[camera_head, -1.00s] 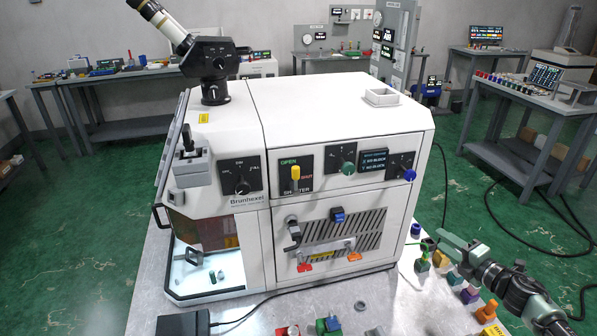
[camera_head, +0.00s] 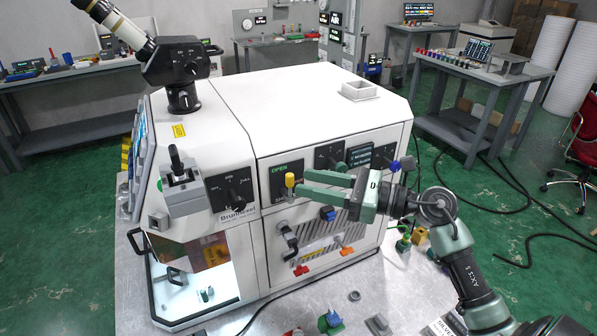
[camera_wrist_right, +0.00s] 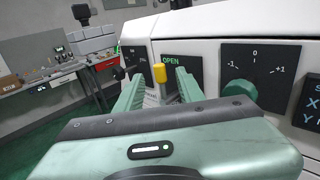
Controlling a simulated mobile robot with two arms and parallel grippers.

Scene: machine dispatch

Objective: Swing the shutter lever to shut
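The shutter lever has a yellow knob (camera_head: 290,180) and stands on a dark panel marked OPEN (camera_head: 279,169) on the white machine's front. The panel's lower lettering is mostly hidden. My right gripper (camera_head: 301,183) comes in from the right with green fingers apart, its tips close to the knob. In the right wrist view the yellow knob (camera_wrist_right: 159,73) shows between the two open fingers (camera_wrist_right: 158,88), near their tips. I cannot tell whether either finger touches it. The lever looks roughly upright. My left gripper is not in view.
A black selector knob (camera_head: 235,199) is left of the shutter panel. A green knob (camera_wrist_right: 239,94) on a -1/0/+1 dial is right of it, and a blue knob (camera_head: 395,165) is farther right. A dark handle (camera_head: 288,238) sticks out below.

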